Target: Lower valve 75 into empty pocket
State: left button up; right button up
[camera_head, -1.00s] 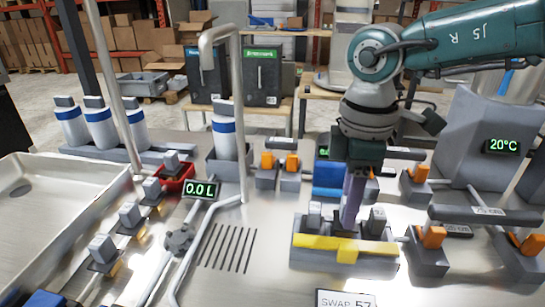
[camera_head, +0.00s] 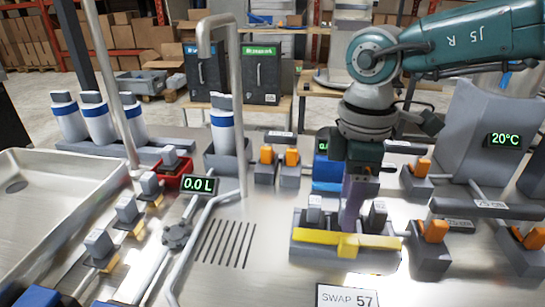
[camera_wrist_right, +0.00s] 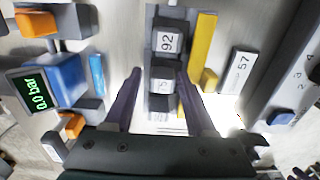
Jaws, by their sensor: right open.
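A grey rack with a yellow bar (camera_head: 345,239) along its front stands on the metal counter below my right gripper (camera_head: 351,228). Grey valve blocks show in it left (camera_head: 314,209) and right (camera_head: 377,216) of the purple fingers. In the right wrist view, the valve marked 92 (camera_wrist_right: 167,41) sits just beyond the fingertips. Another valve, its label blurred but like 75 (camera_wrist_right: 163,84), sits in the rack's middle, between the two open fingers (camera_wrist_right: 159,73). Whether the fingers touch it cannot be told. The rack's near end is partly hidden by the gripper. My left gripper is out of view.
A sign reading SWAP 57 (camera_head: 347,296) lies in front of the rack. Orange-handled valves (camera_head: 434,232) on pipes stand close on the right. A blue gauge (camera_head: 326,173) is behind. A slotted drain (camera_head: 228,245) and bent tap pipe (camera_head: 240,110) are left.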

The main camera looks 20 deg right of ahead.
notch_tip(320, 180, up, 10)
dwell(0.4)
